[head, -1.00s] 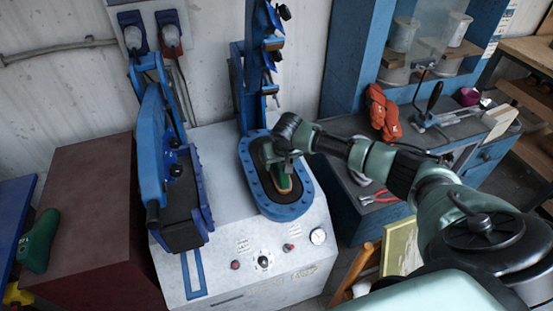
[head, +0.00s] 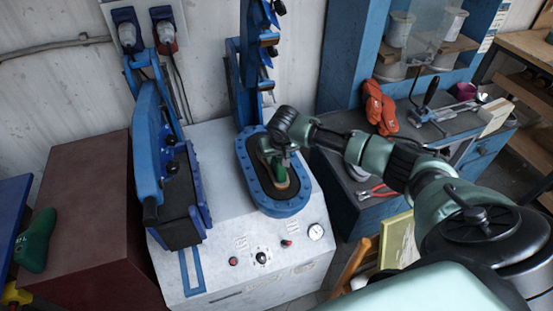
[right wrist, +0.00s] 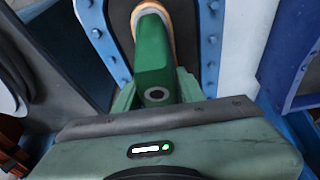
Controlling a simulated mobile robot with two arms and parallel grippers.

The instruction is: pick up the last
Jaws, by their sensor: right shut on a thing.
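The green last (head: 268,163) with a tan sole sits in the blue oval ring (head: 296,205) of the press, over its dark bed. In the right wrist view the green last (right wrist: 153,62) runs away from the jaws, with a round hole in its near end and a tan edge around its far part. My right gripper (head: 284,152) is shut on this end of the last. I cannot tell whether the last touches the bed. A second green last (head: 36,240) lies at the far left on the brown cabinet. My left gripper is not in view.
The blue press column (head: 247,85) rises right behind the ring. A blue hinged press part (head: 150,150) stands open at the left. Red gloves (head: 379,108), red pliers (head: 376,192) and a clamp tool lie on the right bench.

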